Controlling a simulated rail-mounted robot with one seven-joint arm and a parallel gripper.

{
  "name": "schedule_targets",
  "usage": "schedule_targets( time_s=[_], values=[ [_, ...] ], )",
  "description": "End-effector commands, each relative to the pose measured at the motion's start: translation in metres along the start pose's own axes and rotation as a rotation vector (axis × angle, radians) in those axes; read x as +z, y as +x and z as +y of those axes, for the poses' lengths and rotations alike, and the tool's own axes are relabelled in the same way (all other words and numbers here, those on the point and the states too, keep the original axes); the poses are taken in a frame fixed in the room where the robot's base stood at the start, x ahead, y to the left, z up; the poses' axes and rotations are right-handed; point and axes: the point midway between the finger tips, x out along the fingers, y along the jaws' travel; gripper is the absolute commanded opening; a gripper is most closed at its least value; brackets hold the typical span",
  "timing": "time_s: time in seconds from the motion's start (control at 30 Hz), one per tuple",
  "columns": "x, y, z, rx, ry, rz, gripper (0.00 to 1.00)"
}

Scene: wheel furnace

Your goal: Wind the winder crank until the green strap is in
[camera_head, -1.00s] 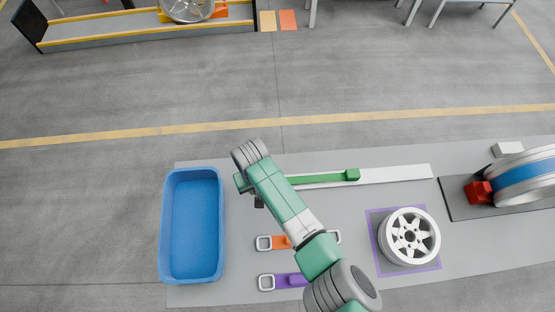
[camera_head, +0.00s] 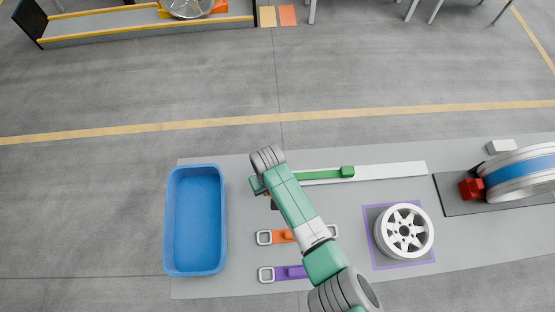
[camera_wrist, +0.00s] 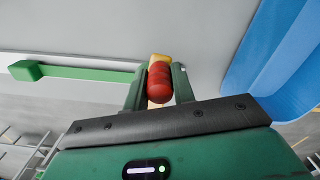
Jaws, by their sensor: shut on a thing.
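The green strap (camera_head: 320,175) lies along a white strip (camera_head: 392,170), with a green block (camera_head: 347,171) at its right end. Its left end goes out of sight behind my arm. The strap and its block also show at the left of the wrist view (camera_wrist: 85,73). In the wrist view my gripper (camera_wrist: 158,85) is shut on the red crank knob (camera_wrist: 160,80). A yellow piece of the crank (camera_wrist: 159,58) shows beyond the knob. In the head view my arm covers most of the winder and the knob.
A blue bin (camera_head: 196,220) stands left of my arm. An orange strap (camera_head: 280,236) and a purple strap (camera_head: 290,272) lie in front. A silver wheel (camera_head: 404,231) sits at right on a purple square. A red block (camera_head: 471,189) is at far right.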

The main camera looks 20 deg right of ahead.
Motion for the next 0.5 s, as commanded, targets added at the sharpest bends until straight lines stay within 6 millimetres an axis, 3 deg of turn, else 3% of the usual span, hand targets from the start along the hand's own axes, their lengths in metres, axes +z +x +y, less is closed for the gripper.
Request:
schedule_targets(
  time_s=[0.3,0.5],
  values=[
    [0.006,0.001,0.033,0.001,0.004,0.0,0.0],
    [0.007,0.001,0.041,0.001,0.001,0.001,0.0]
  ],
)
